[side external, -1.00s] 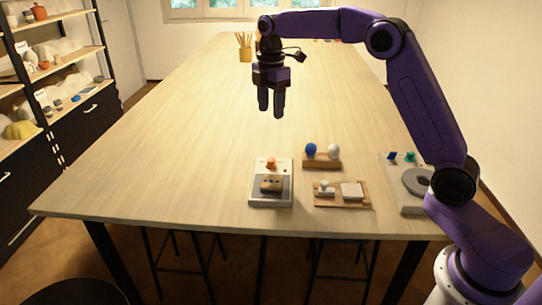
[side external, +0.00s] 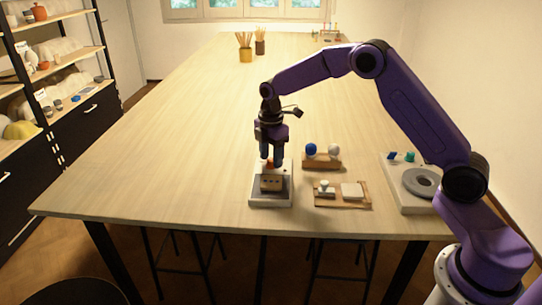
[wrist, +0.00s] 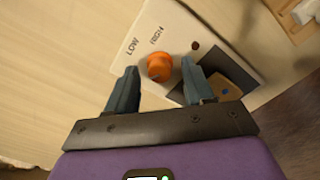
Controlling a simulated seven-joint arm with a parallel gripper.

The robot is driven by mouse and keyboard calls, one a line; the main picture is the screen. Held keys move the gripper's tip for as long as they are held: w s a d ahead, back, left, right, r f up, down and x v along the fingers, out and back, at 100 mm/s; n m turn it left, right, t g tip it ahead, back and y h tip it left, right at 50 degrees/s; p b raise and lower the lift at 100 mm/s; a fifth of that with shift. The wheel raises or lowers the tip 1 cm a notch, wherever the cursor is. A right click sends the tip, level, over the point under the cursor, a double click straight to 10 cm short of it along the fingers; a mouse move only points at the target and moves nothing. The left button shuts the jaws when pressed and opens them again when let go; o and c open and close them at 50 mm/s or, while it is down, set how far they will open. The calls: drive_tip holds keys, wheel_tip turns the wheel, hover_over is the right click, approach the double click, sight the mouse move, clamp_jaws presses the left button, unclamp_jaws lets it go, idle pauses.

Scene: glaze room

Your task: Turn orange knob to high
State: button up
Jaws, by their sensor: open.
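The orange knob (wrist: 160,65) sits on a white panel (wrist: 139,42) with printed "LOW" and a second, blurred word beside it. It shows as a small orange spot in the side external view (side external: 270,163), at the back of the white box (side external: 256,199). My gripper (side external: 271,164) points down at the box. In the wrist view my gripper (wrist: 158,68) is open, one finger on each side of the knob, with gaps between. I cannot tell how deep the fingertips reach around it. The knob's pointer direction is unclear.
A tan block (side external: 271,183) lies on the box's dark plate. To the right are a wooden stand with a blue ball (side external: 311,149) and a white ball, a wooden board (side external: 338,204), and a device with a grey disc (side external: 421,182). The table's left is clear.

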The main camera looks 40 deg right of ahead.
drive_tip(key=shift+f, duration=0.15)
drive_tip(key=shift+c, duration=0.3)
clamp_jaws()
